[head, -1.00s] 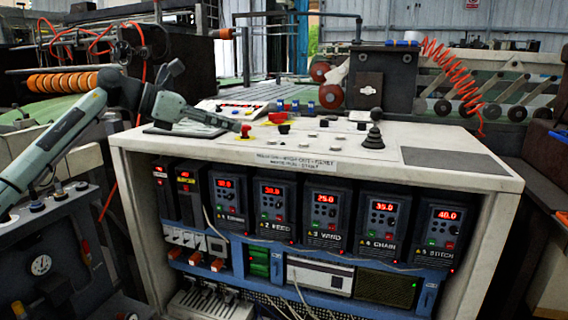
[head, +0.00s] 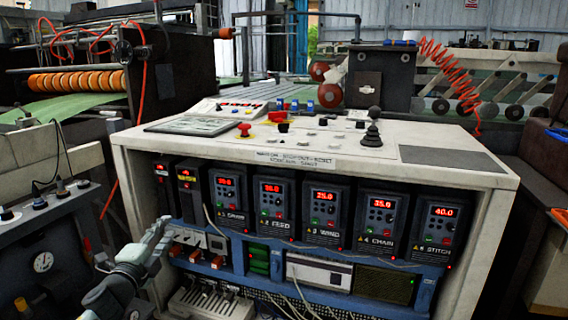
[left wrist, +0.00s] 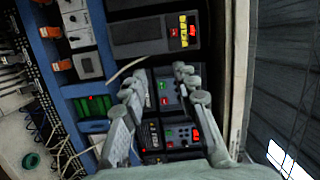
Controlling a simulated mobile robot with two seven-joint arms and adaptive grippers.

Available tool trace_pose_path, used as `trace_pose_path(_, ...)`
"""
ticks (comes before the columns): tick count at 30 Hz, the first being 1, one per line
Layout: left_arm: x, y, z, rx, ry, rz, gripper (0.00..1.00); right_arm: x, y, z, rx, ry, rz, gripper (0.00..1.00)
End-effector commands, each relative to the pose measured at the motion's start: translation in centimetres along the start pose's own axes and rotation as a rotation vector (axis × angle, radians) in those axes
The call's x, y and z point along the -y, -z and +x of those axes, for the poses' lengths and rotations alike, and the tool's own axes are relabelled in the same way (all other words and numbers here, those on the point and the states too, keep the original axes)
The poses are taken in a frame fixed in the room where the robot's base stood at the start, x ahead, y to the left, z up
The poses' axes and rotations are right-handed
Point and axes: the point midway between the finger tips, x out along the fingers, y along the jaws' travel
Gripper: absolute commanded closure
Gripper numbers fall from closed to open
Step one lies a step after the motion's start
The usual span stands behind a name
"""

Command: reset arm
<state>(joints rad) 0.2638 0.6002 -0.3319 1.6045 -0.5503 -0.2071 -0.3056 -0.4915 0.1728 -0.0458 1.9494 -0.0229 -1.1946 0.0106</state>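My left gripper (head: 160,232) is low at the left in the head view, in front of the left end of the control cabinet (head: 134,178). In the left wrist view its two fingers (left wrist: 157,84) stand apart with nothing between them. Beyond them are the cabinet's drive units (left wrist: 178,134) with red displays and green buttons. I cannot tell how far the fingertips are from the cabinet front. My right gripper is in neither view.
The cabinet top carries a red mushroom button (head: 244,129), a dark joystick (head: 372,136) and a flat panel (head: 190,125). A gauge console (head: 42,262) stands at the left. Orange-capped switches (head: 196,258) and loose cables are on the cabinet's lower front.

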Motion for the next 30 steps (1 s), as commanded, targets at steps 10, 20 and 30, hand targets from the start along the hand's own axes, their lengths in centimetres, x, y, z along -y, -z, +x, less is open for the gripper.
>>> trace_pose_path(10, -18.0, -9.7, -17.4, 0.552, -0.417, -0.45, 0.71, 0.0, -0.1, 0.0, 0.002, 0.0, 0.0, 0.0)
trace_pose_path(20, -25.6, -11.9, -32.5, 0.917, -0.678, -0.625, 0.71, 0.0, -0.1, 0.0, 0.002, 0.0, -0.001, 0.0)
trace_pose_path(30, -29.6, -8.7, -40.4, 1.093, -0.819, -0.772, 0.71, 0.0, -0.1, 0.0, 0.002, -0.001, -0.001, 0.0)
